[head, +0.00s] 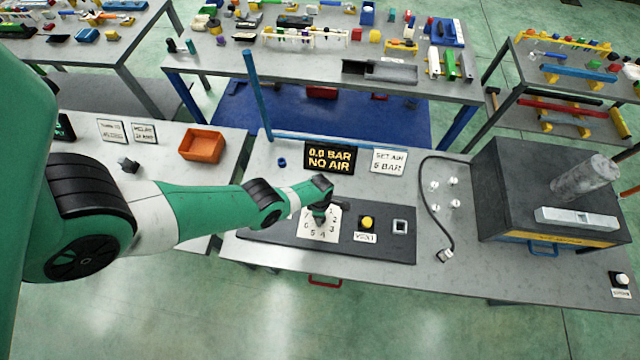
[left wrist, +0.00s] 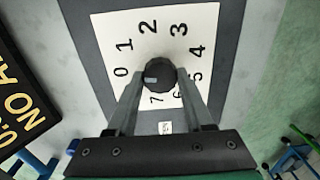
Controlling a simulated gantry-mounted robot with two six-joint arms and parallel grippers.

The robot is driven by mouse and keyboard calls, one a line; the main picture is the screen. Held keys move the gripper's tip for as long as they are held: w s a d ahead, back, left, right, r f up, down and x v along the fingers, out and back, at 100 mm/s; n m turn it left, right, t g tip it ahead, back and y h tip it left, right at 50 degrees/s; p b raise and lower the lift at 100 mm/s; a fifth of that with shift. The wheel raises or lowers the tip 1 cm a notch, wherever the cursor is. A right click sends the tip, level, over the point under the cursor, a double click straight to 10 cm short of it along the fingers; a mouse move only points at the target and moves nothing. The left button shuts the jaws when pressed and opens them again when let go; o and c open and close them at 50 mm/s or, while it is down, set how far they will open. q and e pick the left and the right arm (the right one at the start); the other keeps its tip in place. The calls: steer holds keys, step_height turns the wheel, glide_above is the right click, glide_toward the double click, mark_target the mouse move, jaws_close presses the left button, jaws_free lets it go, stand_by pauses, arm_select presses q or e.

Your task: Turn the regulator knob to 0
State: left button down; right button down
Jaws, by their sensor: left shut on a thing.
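The regulator knob (left wrist: 160,74) is a small dark round knob at the middle of a white dial plate (left wrist: 190,25) numbered 0 to 7. A pale mark on the knob lies on its left side in the left wrist view, roughly toward the 0. My left gripper (left wrist: 160,80) is shut on the knob, one finger on each side. In the head view the left gripper (head: 319,216) is over the dial plate (head: 331,233) and hides the knob. The display (head: 329,158) reads 0.0 BAR NO AIR. My right gripper is not in view.
A yellow button (head: 367,222) and a grey square socket (head: 400,227) sit right of the dial on the dark panel. A sign (head: 388,162) reads SET AIR 6 BAR. A black cable (head: 424,200) and a large dark box (head: 510,190) are further right. An orange bin (head: 202,146) stands left.

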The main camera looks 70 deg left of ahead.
arm_select(q)
steer(key=shift+n, duration=0.8)
steer(key=shift+c, duration=1.4)
jaws_free()
steer(key=shift+r, duration=0.1)
